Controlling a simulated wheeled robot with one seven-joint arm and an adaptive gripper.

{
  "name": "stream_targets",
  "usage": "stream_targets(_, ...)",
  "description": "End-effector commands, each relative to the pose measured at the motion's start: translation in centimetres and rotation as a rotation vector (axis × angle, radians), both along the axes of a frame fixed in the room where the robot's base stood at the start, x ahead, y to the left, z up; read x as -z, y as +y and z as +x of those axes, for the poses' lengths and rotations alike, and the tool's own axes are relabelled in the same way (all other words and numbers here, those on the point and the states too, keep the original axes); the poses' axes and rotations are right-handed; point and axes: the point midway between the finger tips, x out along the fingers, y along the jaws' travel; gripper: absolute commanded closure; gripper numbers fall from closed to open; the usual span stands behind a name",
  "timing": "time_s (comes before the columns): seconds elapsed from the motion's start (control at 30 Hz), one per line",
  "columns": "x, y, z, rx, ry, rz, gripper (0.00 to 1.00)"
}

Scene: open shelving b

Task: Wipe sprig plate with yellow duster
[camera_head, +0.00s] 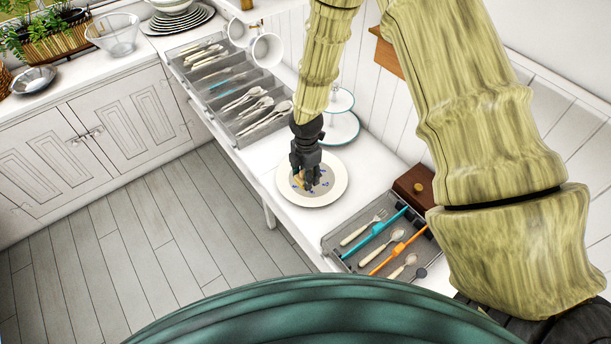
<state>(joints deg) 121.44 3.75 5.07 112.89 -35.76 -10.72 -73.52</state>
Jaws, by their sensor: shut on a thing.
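The sprig plate (334,197) is a round cream plate with small blue sprig marks, lying flat on the white counter in the middle of the camera_head view. My gripper (308,184) points down over the plate, left of its centre. It is shut on a small yellow thing, the yellow duster (302,179), which shows only as a sliver at the fingers. The fingers hide most of the duster and part of the plate. The duster looks at or just above the plate's surface; exact contact cannot be told.
A grey cutlery tray (340,262) stands in front of the plate, and a longer one (243,137) behind it. A tiered stand (343,130) is close behind the plate. A brown box (408,188) is to the right. Mugs (266,50) hang above the counter.

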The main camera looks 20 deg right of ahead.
Motion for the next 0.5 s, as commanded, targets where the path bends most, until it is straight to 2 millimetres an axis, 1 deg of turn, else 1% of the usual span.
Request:
stream_targets(0.03,-0.8,0.0,0.0,0.0,0.0,0.0,0.82)
stream_targets(0.3,-3.1,0.0,0.1,0.0,-0.001,0.0,0.82)
stream_targets(0.5,-3.4,0.0,0.0,0.0,-0.001,0.0,0.82)
